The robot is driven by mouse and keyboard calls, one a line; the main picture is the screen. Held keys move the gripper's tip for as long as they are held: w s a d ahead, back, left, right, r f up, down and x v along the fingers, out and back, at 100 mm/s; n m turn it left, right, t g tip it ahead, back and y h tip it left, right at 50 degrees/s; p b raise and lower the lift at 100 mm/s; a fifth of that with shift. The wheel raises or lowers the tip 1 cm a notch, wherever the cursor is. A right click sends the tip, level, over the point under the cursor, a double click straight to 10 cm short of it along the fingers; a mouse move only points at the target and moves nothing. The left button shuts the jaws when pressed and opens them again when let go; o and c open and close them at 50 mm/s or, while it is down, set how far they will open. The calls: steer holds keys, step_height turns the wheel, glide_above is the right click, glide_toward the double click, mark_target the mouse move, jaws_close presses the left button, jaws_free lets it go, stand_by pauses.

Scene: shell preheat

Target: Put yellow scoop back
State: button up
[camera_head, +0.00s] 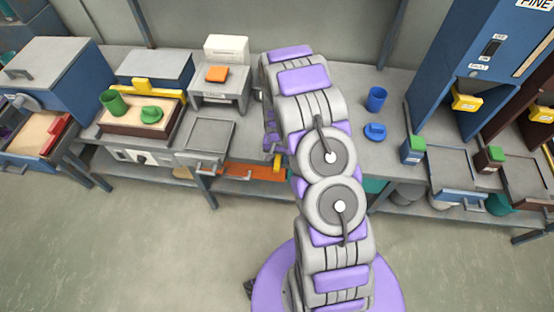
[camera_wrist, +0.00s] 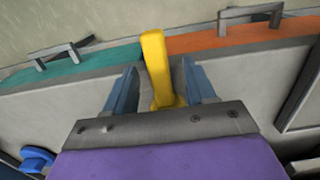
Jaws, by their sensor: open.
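A long yellow piece, which looks like the yellow scoop (camera_wrist: 155,58), stands between my gripper's fingers in the wrist view. My gripper (camera_wrist: 158,82) is open, with one blue-grey finger on each side of it. I cannot tell whether either finger touches it. A yellow piece also shows in the head view (camera_head: 277,162), at the bench's front edge beside my arm, by the orange strip. The rest of the scoop's shape is not clear. My arm hides most of the gripper in the head view.
An orange strip (camera_wrist: 235,35) and a teal strip (camera_wrist: 85,68), each with a grey handle, flank the yellow piece. A sand tray (camera_head: 140,118) with green cups stands at the left. A blue cup (camera_head: 376,99) and blue lid (camera_head: 375,131) sit right of my arm.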

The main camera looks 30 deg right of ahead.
step_height(320, 180, up, 12)
steer(key=p, duration=0.2)
steer(key=s+a+r+n, duration=0.1)
steer(key=s+a+r, duration=0.25)
steer(key=r, duration=0.35)
steer(key=s+a+r+n, duration=0.1)
steer(key=s+a+r, duration=0.1)
steer(key=s+r, duration=0.3)
steer(key=s+a+r+n, duration=0.1)
steer(key=s+r, duration=0.3)
steer(key=s, duration=0.4)
steer(key=s+a+r+n+g, duration=0.1)
steer(key=s+a+r+n, duration=0.1)
steer(key=s+r, duration=0.3)
steer(key=s+a+r+n, duration=0.1)
steer(key=s+a+r, duration=0.2)
steer(key=s, duration=0.8)
steer(key=shift+s+a+r+n, duration=0.3)
steer(key=shift+s+r+n, duration=0.1)
steer(key=shift+r, duration=0.45)
